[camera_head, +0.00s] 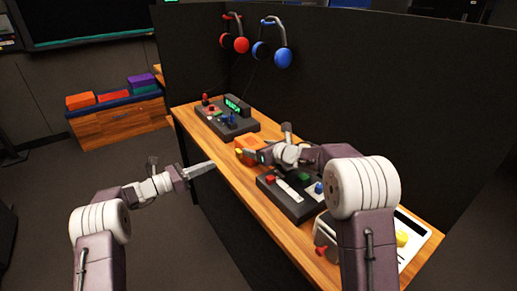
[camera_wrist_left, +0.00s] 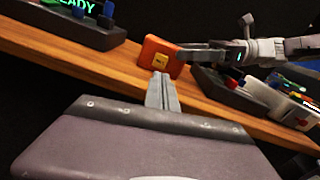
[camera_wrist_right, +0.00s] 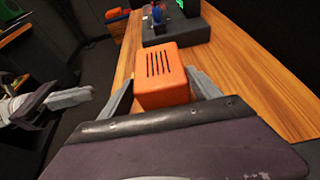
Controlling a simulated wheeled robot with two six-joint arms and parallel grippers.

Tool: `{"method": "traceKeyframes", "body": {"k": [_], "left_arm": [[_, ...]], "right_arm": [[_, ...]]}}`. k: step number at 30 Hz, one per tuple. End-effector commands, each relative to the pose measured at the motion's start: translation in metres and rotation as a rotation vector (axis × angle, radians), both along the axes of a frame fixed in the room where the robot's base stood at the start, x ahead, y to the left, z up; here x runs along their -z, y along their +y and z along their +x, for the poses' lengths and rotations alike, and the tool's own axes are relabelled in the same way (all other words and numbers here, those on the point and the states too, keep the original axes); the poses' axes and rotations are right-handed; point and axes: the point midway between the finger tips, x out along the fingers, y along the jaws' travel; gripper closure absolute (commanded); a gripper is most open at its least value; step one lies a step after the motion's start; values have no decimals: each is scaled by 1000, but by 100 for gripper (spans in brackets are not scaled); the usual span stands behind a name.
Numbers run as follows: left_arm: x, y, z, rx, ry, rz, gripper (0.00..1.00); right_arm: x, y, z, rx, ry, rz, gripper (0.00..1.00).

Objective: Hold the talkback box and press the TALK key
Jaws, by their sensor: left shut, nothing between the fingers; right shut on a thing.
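The orange talkback box (camera_head: 246,143) is at the middle of the desk. In the right wrist view its slotted face (camera_wrist_right: 161,64) shows between the fingers of my right gripper (camera_wrist_right: 165,88), which is shut on it. In the left wrist view the box (camera_wrist_left: 152,52) is tilted, with the yellow TALK key (camera_wrist_left: 160,61) on the face towards my left gripper. I cannot tell whether the box touches the desk. My left gripper (camera_head: 212,164) is shut and empty, its tips (camera_wrist_left: 161,76) pointing at the box, just short of the key as seen there.
A dark panel with a green display (camera_head: 237,104) stands further along the desk (camera_head: 186,116). Another panel with red, green and blue buttons (camera_head: 292,198) lies near my right arm. Red (camera_head: 241,45) and blue (camera_head: 283,58) headphones hang on the dark partition. Free floor lies left of the desk.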

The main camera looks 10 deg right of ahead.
Motion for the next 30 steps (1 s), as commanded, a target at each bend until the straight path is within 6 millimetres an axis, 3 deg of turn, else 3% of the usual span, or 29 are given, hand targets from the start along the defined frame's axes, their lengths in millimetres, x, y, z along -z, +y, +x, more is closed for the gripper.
{"method": "traceKeyframes", "body": {"k": [25,30], "left_arm": [[0,0,0,-1,0,0,100],[-11,-11,14,-111,-14,91,100]], "right_arm": [[0,0,0,0,0,0,74],[0,0,0,0,0,0,74]]}}
